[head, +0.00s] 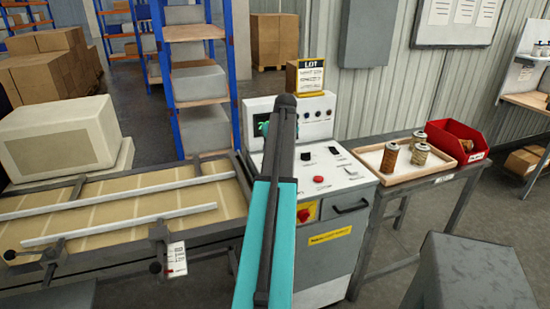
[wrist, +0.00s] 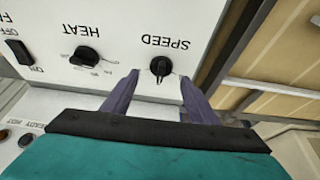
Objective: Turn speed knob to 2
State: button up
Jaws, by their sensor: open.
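The speed knob (wrist: 160,66) is a small round black knob on a white panel, below the upside-down word SPEED in the wrist view. Its setting marks are too small or covered to read. My gripper (wrist: 159,77) is open, its two purple fingers spread to the left and right of the knob. Whether they touch it I cannot tell. In the head view my arm covers the gripper and, it seems, the speed knob on the white control cabinet (head: 347,173).
The black HEAT knob (wrist: 86,56) sits left of the speed knob in the wrist view, with an on/off switch (wrist: 19,52) beyond. A conveyor bed (head: 120,208) stands left of the cabinet.

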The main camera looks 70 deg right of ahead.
jog(key=b+v, duration=0.1)
jog(key=v, duration=0.8)
jog(key=shift+s+r+b, duration=0.2)
jog(key=shift+r+b, duration=0.1)
jog(key=shift+r, duration=0.05)
jog(key=shift+a, duration=0.1)
